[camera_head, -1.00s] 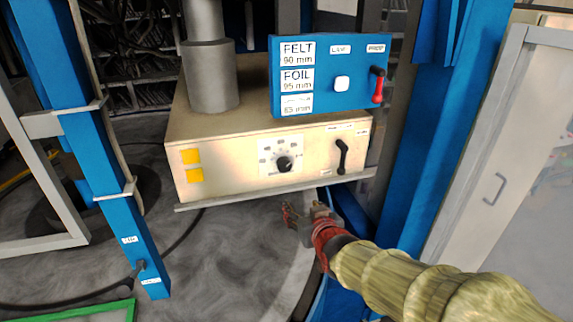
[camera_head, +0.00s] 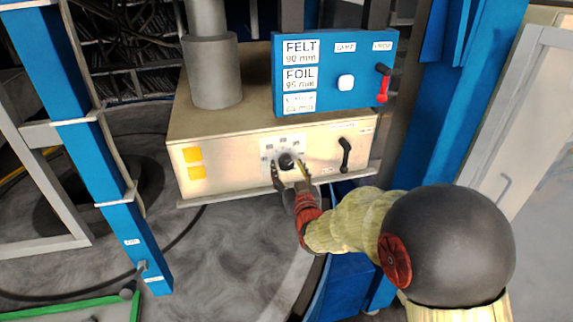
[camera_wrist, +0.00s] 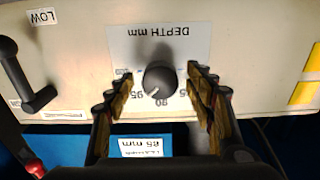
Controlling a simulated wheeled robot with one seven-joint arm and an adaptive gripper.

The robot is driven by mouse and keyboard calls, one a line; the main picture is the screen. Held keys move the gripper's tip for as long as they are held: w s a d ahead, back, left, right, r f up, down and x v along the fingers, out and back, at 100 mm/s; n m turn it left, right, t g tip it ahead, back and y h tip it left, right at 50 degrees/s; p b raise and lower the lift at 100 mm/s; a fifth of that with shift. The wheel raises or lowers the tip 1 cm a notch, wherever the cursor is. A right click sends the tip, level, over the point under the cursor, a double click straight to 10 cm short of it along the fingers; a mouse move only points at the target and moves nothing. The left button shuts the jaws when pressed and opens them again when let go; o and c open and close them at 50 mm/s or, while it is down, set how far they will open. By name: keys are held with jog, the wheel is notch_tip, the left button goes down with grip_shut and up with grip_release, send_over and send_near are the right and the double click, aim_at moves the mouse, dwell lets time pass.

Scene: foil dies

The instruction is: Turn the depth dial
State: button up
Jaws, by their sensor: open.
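The depth dial (camera_head: 286,161) is a round black knob on a white scale plate, on the front of the beige box. In the wrist view the dial (camera_wrist: 159,79) shows upside down with "DEPTH mm" lettering, and its pointer mark lies near the 90. My gripper (camera_head: 290,175) is at the dial. In the wrist view my gripper (camera_wrist: 161,90) is open, with one finger on each side of the dial and a gap between each finger and the knob.
A black lever handle (camera_head: 345,155) is on the same beige front (camera_head: 225,172), right of the dial. A blue post (camera_head: 95,135) stands left.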

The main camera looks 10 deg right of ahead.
jog(key=shift+w, duration=0.95)
jog(key=shift+c, duration=1.2)
jog(key=c, duration=0.9)
